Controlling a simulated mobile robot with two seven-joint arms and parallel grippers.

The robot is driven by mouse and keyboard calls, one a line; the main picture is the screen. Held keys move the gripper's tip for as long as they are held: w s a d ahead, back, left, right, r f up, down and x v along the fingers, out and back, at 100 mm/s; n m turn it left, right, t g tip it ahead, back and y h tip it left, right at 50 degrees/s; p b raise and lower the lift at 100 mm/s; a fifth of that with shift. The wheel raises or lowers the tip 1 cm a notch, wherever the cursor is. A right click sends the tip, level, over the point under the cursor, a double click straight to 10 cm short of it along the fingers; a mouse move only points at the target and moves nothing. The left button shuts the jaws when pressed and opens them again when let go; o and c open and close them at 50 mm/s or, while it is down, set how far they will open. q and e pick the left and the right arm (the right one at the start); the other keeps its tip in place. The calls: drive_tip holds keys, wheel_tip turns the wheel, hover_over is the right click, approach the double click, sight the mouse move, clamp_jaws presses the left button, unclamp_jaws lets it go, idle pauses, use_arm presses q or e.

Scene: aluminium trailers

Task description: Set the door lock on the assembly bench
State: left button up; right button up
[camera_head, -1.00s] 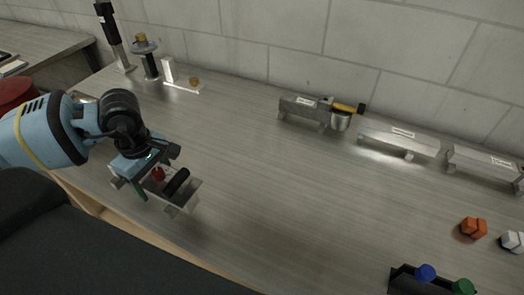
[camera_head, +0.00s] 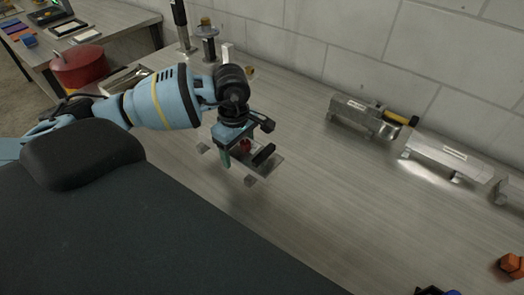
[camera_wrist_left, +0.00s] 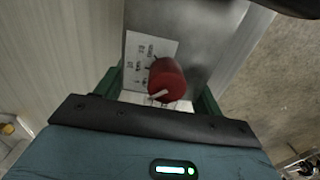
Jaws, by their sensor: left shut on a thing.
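The door lock (camera_head: 257,171) is a silver metal body with a red knob (camera_head: 246,146) and a black cylindrical part (camera_head: 263,155). My left gripper (camera_head: 238,151) is shut on it over the bench's near left part. Whether the lock touches the bench top is unclear. In the left wrist view the lock's metal face (camera_wrist_left: 195,35) lies between the green fingers, with the red knob (camera_wrist_left: 166,79) and a white printed label (camera_wrist_left: 146,50) beside it. The assembly bench (camera_head: 330,215) is a grey top along a block wall.
Silver labelled housings (camera_head: 447,158) stand along the wall, one with a yellow-and-black tool (camera_head: 400,118). Posts (camera_head: 208,45) stand at the back left. An orange block (camera_head: 511,265) is at the right. A red round container (camera_head: 80,66) is left. The bench middle is clear.

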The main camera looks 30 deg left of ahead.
use_arm(q)
drive_tip(key=w+d, duration=0.1)
drive_tip(key=w, duration=0.1)
drive_tip(key=w+d, duration=0.1)
drive_tip(key=w, duration=0.1)
drive_tip(key=w+d, duration=0.1)
drive_tip(key=w, duration=0.1)
drive_tip(key=shift+d+f, duration=0.25)
drive_tip(key=shift+d, duration=0.15)
drive_tip(key=shift+s, duration=0.1)
drive_tip(key=shift+f+p, duration=0.3)
drive_tip(key=shift+f, duration=1.45)
drive_tip(key=shift+f, duration=0.15)
drive_tip(key=o, duration=1.4)
wheel_tip(320, 180, up, 12)
drive_tip(key=shift+r, duration=0.1)
